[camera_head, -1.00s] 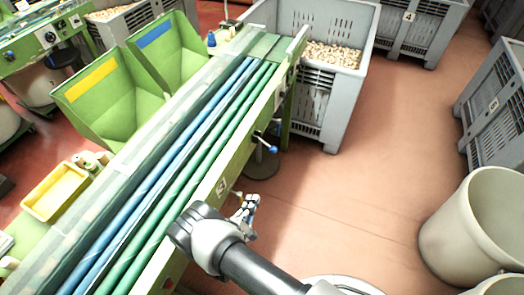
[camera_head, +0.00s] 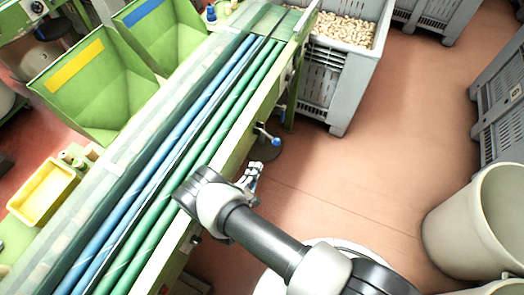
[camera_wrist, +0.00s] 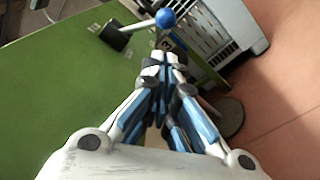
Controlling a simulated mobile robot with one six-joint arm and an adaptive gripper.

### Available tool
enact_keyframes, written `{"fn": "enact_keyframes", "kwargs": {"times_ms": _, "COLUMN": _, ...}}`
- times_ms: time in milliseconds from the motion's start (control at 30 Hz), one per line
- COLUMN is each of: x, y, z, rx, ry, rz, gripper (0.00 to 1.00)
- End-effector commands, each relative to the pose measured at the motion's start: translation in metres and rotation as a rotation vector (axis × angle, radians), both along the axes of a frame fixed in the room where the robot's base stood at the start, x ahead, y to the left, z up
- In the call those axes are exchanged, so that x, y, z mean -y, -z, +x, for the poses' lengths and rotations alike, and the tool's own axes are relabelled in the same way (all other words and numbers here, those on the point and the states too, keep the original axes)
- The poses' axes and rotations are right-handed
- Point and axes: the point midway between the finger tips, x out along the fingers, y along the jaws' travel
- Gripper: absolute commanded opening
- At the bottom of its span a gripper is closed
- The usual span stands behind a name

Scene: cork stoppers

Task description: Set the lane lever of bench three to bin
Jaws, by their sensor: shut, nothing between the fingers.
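The lane lever (camera_head: 266,134) sticks out from the green side panel of the bench (camera_head: 222,165) and ends in a blue ball. In the wrist view the blue ball (camera_wrist: 166,18) is at the top middle, on a light rod from a black hub (camera_wrist: 115,37) on the panel. My gripper (camera_head: 252,175) is shut and empty, beside the panel and nearer the camera than the lever. In the wrist view my fingertips (camera_wrist: 160,62) are together just below the ball in the picture. I cannot tell whether they touch it.
A grey crate of corks (camera_head: 345,75) stands beyond the bench's far end. Large beige tubs (camera_head: 478,225) and a grey crate (camera_head: 500,115) stand at right. The reddish floor between is clear. Green hoppers (camera_head: 95,90) and a yellow tray (camera_head: 45,192) line the bench's left side.

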Motion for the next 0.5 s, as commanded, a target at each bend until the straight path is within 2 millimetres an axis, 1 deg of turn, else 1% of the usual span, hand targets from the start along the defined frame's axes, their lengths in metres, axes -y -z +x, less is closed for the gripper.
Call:
{"fn": "enact_keyframes", "kwargs": {"times_ms": 167, "x": 0.008, "y": 0.001, "z": 0.020, "rx": 0.001, "ry": 0.007, "rz": 0.002, "gripper": 0.00}}
{"fn": "enact_keyframes", "kwargs": {"times_ms": 400, "x": 0.020, "y": 0.004, "z": 0.063, "rx": 0.001, "ry": 0.005, "rz": 0.003, "gripper": 0.00}}
{"fn": "enact_keyframes", "kwargs": {"times_ms": 500, "x": 0.024, "y": 0.004, "z": 0.077, "rx": 0.002, "ry": 0.005, "rz": 0.001, "gripper": 0.00}}
